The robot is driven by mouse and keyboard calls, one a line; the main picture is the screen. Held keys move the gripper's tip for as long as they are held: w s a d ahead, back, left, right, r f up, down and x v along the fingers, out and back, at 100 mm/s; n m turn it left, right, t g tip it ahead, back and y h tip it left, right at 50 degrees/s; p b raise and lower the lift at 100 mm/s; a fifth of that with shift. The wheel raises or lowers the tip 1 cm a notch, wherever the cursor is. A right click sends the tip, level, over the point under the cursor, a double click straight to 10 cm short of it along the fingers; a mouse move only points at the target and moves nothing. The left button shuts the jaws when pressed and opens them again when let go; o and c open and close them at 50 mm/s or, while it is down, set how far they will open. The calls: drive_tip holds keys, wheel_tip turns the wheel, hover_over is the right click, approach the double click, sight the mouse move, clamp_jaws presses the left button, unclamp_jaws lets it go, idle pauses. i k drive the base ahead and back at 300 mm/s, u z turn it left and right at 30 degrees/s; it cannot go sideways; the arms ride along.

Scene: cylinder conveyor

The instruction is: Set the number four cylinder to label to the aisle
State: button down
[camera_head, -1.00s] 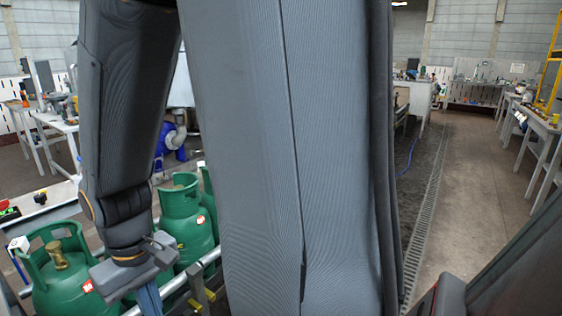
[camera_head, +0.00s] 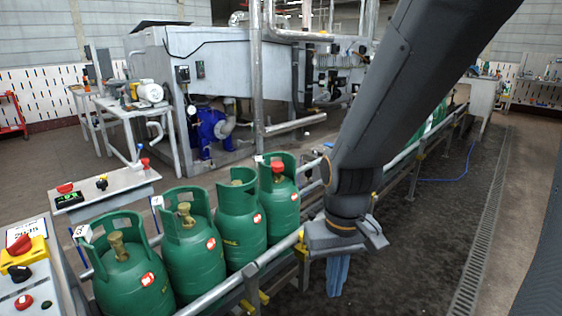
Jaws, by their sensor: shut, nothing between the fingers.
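Several green gas cylinders stand upright in a row on the conveyor. The nearest (camera_head: 130,280) is at lower left, followed by a second (camera_head: 193,262) and a third (camera_head: 242,232). The fourth from the near end (camera_head: 281,208) has a red cap on its valve. Each of these shows a small red-and-white label on its right-hand, aisle-facing side. I cannot tell from the tags which is number four. My gripper (camera_head: 338,278) points down, shut and empty, on the aisle side of the rail, right of the fourth cylinder and apart from it. My arm hides part of the conveyor behind.
The conveyor's rail (camera_head: 225,287) lies between the cylinders and the aisle. More green cylinders (camera_head: 439,112) stand farther along. A control panel (camera_head: 25,262) is at lower left. Small white number tags (camera_head: 82,232) stand behind the row. The aisle floor (camera_head: 410,265) is clear.

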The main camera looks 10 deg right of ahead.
sight(279, 194)
drive_tip(key=i, duration=1.15)
drive_tip(key=u, duration=0.05)
